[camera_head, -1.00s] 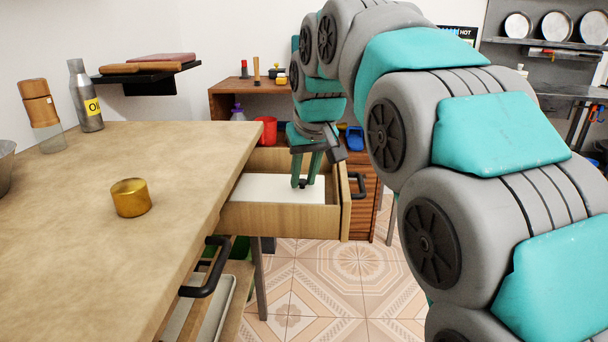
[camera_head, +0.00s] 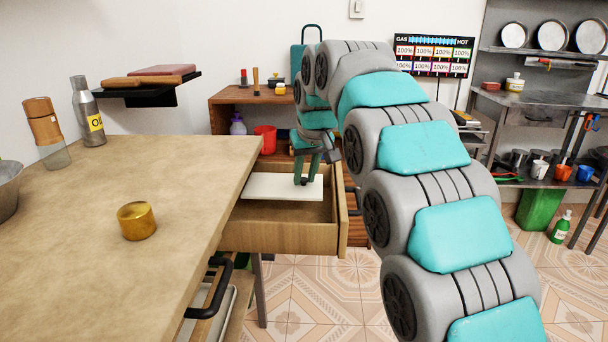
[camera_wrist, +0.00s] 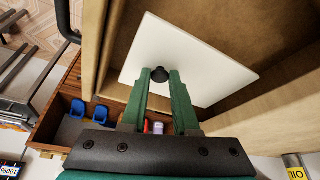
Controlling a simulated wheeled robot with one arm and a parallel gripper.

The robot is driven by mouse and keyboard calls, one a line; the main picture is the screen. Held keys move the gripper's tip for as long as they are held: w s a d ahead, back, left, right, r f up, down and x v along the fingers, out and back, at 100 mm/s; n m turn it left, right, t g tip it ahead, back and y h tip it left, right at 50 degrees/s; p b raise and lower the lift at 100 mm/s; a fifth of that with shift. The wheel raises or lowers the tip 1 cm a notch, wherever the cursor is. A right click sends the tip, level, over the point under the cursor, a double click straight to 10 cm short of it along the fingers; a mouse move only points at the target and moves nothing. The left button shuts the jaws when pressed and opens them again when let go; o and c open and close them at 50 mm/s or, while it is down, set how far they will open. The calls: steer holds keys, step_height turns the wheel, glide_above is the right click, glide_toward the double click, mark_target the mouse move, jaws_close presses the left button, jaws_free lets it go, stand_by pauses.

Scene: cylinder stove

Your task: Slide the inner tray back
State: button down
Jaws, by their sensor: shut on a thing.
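The inner tray (camera_head: 265,187) is a flat white panel in the open wooden drawer (camera_head: 285,237). It covers the far part of the drawer, and bare drawer floor shows in front of it. In the wrist view the white inner tray (camera_wrist: 195,52) lies at an angle to the drawer walls in the picture and bears a round black knob (camera_wrist: 160,74). My gripper (camera_head: 306,182) reaches down into the drawer from above. Its green fingers (camera_wrist: 160,78) are shut on the knob. In the head view the fingers mostly hide the knob.
Tiled floor is open at front right.

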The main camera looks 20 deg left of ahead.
mark_target(304, 175)
steer(key=shift+w+a+r+p, duration=0.15)
steer(key=shift+w+p, duration=0.2)
steer(key=shift+w, duration=0.35)
steer(key=shift+w+a+f+p, duration=0.1)
steer(key=shift+w+a+p, duration=0.15)
steer(key=shift+w, duration=0.45)
steer(key=shift+w+a+r+p, duration=0.1)
steer(key=shift+w+p, duration=0.3)
steer(key=shift+w, duration=0.3)
steer(key=c, duration=0.7)
jaws_free()
steer(key=shift+w, duration=0.1)
steer(key=v, duration=0.7)
steer(key=shift+d+r, duration=0.2)
